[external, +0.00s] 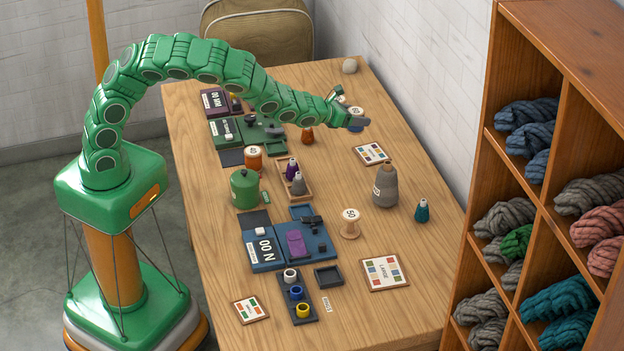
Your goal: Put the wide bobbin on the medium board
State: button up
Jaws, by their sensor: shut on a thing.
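My gripper (350,118) is over the far right part of the table, its jaws closed at a blue bobbin with a pale top (356,111). The gripper hides much of this bobbin, and I cannot tell if it touches the table. A pale wooden bobbin (350,223) stands upright near the middle right, and an orange-brown bobbin (253,158) stands at the left. A small board with coloured squares (371,153) lies in front of the gripper; its lettering is too small to read. A larger board (384,271) reads LARGE, and a smaller one (251,309) lies at the front left.
A grey jar-like cone (385,186) and a teal cone (422,211) stand at the right. A green canister (244,189) and a wooden tray with cones (295,180) are mid-left. A wool shelf (478,160) borders the right side. Table between the cones and LARGE board is clear.

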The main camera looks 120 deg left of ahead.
jog(key=shift+w+a+f, duration=0.65)
jog(key=shift+w+f, duration=0.05)
jog(key=shift+f, duration=0.4)
jog(key=shift+w+a+f, duration=0.65)
jog(key=shift+w+f, duration=0.1)
jog(key=shift+f, duration=0.35)
jog(key=shift+w+a+f, duration=0.65)
jog(key=shift+w+f, duration=0.05)
jog(key=shift+f, duration=1.85)
jog(key=o, duration=1)
jog(key=shift+f, duration=0.15)
jog(key=shift+o, duration=0.2)
jog(key=shift+d+r, duration=0.1)
jog(key=shift+r, duration=0.1)
jog(key=v, duration=1.1)
jog(key=shift+s+d+r, duration=0.2)
jog(key=shift+s, duration=0.05)
